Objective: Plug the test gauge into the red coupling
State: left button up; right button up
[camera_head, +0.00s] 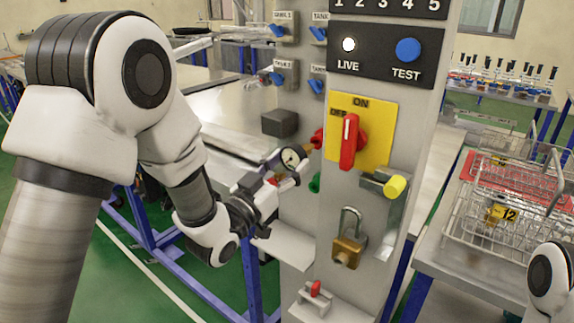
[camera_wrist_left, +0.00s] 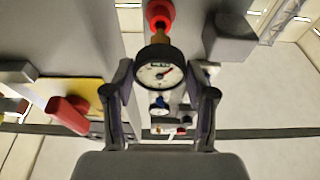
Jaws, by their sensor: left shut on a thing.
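The test gauge, a round white dial with a dark rim (camera_head: 290,159), is held by my left gripper (camera_head: 283,178) beside the grey panel. In the left wrist view the gauge (camera_wrist_left: 160,73) sits between the two dark fingers, its dial facing the camera. Its brass stem (camera_wrist_left: 160,38) points at the red coupling (camera_wrist_left: 159,14) and appears to meet it; I cannot tell how deep it sits. In the head view the red coupling (camera_head: 318,138) is on the panel's left side, just up and right of the gauge. My right gripper is out of view.
A green coupling (camera_head: 315,183) lies just below the red one. The red rotary handle (camera_head: 349,141) on a yellow plate, a padlock (camera_head: 348,240) and a yellow-ended part (camera_head: 396,187) stick out to the right. A dark block (camera_head: 280,123) is left of the coupling.

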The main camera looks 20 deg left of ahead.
pick_arm(q)
jog(key=shift+w+d, duration=0.3)
jog(key=shift+w, duration=0.5)
jog(key=shift+w+d, duration=0.25)
jog(key=shift+w, duration=0.5)
dwell(0.4)
jog(key=o, duration=1.3)
jog(key=shift+c, duration=0.2)
jog(key=shift+s+a+f+b, duration=0.15)
jog(key=shift+s+f+b, duration=0.1)
jog(key=shift+s+b, duration=0.25)
jog(key=shift+b+v, duration=1.35)
jog(key=shift+v, duration=1.6)
jog(key=shift+r, duration=0.15)
